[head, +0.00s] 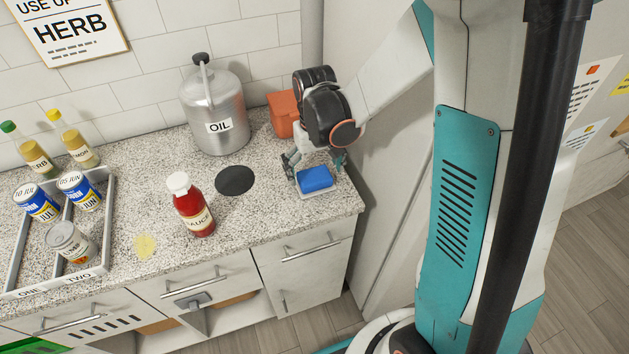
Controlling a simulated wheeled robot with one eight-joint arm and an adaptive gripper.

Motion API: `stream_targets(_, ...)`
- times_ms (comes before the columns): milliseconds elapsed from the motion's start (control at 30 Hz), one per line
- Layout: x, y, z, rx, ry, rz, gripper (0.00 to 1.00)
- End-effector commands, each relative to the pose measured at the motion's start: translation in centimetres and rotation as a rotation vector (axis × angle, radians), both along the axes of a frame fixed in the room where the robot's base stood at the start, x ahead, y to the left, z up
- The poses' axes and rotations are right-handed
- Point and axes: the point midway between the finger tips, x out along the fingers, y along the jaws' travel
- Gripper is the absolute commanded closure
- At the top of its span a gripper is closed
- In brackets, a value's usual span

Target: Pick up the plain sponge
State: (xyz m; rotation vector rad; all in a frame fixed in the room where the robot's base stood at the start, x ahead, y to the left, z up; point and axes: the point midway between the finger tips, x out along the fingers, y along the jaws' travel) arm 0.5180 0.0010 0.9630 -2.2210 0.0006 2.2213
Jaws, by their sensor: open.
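A plain blue sponge (315,178) lies on a small pale tray (319,194) near the right end of the speckled counter. My gripper (316,170) points down over it with its jaws open. One finger is at the left of the sponge and the other at its right. Whether the fingers touch the sponge cannot be told. The sponge's far edge is partly hidden by my gripper.
An orange block-like container (283,114) stands behind my gripper. A metal oil can (214,108), a dark round disc (235,181) and a red sauce bottle (193,207) are to the left. A divided tray (103,258) holds several cans. The counter's front edge is close.

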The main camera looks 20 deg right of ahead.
Motion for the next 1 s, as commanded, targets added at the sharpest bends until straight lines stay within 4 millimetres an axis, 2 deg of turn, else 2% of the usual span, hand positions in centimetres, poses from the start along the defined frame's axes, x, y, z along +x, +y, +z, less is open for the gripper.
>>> stream_targets(33,0.0,-0.1,-1.2,0.000,0.000,0.000,0.06)
stream_targets(133,0.0,0.0,-2.3,0.000,0.000,0.000,0.06)
stream_targets(367,0.0,0.0,-2.4,0.000,0.000,0.000,0.06)
stream_targets(533,0.0,0.0,-2.4,0.000,0.000,0.001,0.38)
stream_targets(600,0.0,0.0,-2.4,0.000,0.000,0.000,0.46)
stream_targets(1000,0.0,0.0,-2.1,0.000,0.000,0.001,0.46)
